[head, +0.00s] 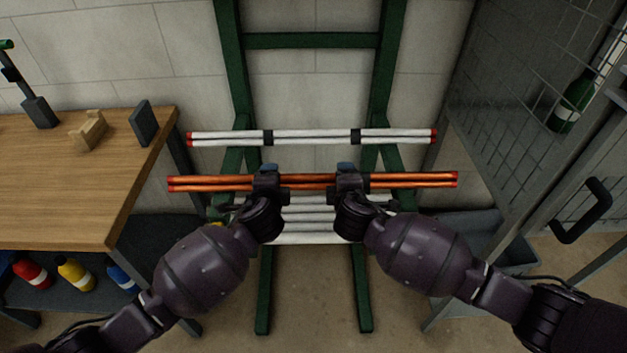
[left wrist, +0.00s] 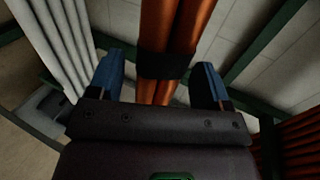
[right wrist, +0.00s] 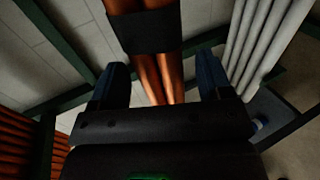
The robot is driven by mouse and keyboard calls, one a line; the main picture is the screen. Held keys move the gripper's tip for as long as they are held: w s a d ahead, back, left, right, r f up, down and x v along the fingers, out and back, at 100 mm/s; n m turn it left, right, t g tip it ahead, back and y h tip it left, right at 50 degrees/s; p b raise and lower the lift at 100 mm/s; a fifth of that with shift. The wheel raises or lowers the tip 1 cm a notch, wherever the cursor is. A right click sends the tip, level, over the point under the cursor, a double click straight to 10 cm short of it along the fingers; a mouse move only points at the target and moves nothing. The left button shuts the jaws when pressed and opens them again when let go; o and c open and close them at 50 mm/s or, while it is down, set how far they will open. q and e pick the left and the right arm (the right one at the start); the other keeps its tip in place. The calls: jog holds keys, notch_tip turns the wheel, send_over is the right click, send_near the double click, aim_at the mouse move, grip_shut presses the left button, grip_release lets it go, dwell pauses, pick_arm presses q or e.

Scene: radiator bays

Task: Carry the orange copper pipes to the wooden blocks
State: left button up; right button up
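The orange copper pipes (head: 215,183) form a long level bundle with red ends and dark bands, across the front of a green rack (head: 391,60). My left gripper (head: 267,173) is around the bundle left of its middle. In the left wrist view the pipes (left wrist: 168,40) run between its spread blue fingers, with gaps. My right gripper (head: 347,173) is around the bundle right of its middle. In the right wrist view the pipes (right wrist: 150,75) pass between its spread fingers, also with gaps. One notched wooden block (head: 88,130) sits on the wooden table (head: 60,190) at left.
White pipes (head: 310,135) lie on the rack above the copper bundle, and more white pipes (head: 305,238) below. Dark upright pieces (head: 143,122) stand on the table, with coloured bottles (head: 75,273) beneath. A wire mesh cage (head: 540,100) with a handle (head: 585,212) is at right.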

pick_arm(q)
grip_shut()
pick_arm(e)
grip_shut()
pick_arm(q)
jog(key=shift+r, duration=0.15)
pick_arm(e)
jog(key=shift+r, duration=0.15)
